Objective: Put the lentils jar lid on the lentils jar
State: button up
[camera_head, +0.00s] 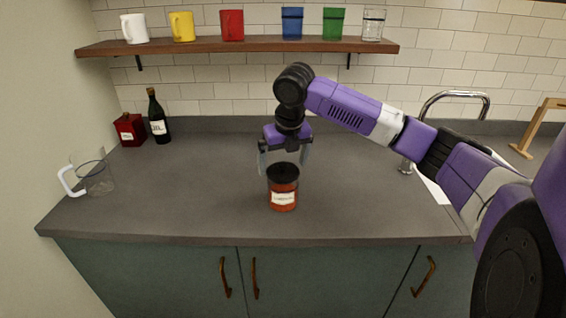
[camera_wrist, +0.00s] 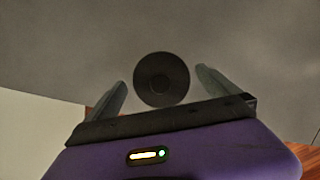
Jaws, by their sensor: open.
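The lentils jar (camera_head: 283,195) stands upright on the grey counter, with orange-red contents and a pale label too small to read surely. The round black lid (camera_head: 284,172) rests on top of the jar and looks level. In the wrist view the lid (camera_wrist: 161,80) shows as a dark disc between the fingertips and hides the jar below. My gripper (camera_head: 284,161) points down over the jar. Its fingers are open, one on each side of the lid, with gaps visible between them and the lid in the wrist view.
A glass pitcher (camera_head: 97,179) stands at the counter's left end. A wooden shelf (camera_head: 240,46) with mugs and glasses runs above. The counter around the jar is clear.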

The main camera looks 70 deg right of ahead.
aim_at(286, 175)
jog(key=v, duration=0.7)
jog(key=shift+r+b, duration=0.35)
dwell(0.4)
